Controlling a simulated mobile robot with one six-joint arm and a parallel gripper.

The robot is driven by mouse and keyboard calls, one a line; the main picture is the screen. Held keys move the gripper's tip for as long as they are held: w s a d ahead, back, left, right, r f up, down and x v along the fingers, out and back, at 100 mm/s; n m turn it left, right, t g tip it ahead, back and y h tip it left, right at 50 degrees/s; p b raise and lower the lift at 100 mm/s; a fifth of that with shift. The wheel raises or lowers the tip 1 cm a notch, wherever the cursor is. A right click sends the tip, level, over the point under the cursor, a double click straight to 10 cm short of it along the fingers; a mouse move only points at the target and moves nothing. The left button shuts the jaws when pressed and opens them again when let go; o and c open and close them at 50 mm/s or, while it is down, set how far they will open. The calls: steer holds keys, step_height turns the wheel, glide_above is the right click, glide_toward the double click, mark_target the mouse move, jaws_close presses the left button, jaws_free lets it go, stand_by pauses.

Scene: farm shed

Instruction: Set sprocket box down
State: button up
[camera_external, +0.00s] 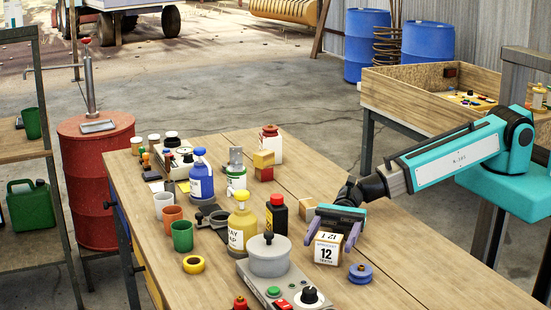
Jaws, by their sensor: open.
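The box that I take for the sprocket box (326,254) is small, tan and white, with "12" on its front label. It appears to rest upright on the wooden workbench (400,268), right of the middle. My gripper (331,243) reaches in from the right, with its purple fingers open on either side of the box. The fingers are around the upper part of the box. Whether either finger touches it I cannot tell. Part of the box's top is hidden behind the gripper.
A blue spool (360,274) lies just right of the box. A hot plate with a grey pot (269,257) stands to the left. A dark bottle (276,215) and a wooden block (307,208) are behind. The bench's front right is clear.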

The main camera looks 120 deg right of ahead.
steer(key=v, duration=0.8)
steer(key=shift+r, duration=0.15)
steer(key=shift+p+v, duration=1)
steer(key=shift+s+d+p, duration=0.4)
steer(key=c, duration=0.4)
